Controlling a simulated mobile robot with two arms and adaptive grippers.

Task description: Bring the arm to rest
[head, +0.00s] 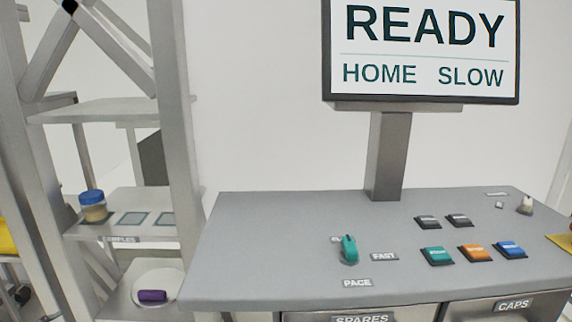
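A grey control desk (300,240) stands ahead in the head view. A screen (422,48) on a post above it reads "READY", "HOME" and "SLOW". A teal lever (349,249) stands on the desk by the labels "FAST" (384,257) and "PACE" (357,283); a label behind it is mostly hidden. To its right are a teal button (437,255), an orange button (475,252) and a blue button (510,249). Two dark buttons (427,221) (459,219) sit behind them. Their lettering is too small to read. Neither gripper is in view.
A grey rack at left has a "SAMPLES" shelf (150,228) holding a blue-lidded jar (93,206) beside two empty square marks. Below, a purple object (152,296) lies on a white round plate. Drawers labelled "SPARES" and "CAPS" (514,305) are under the desk. A small whitish knob (525,205) stands at the desk's right.

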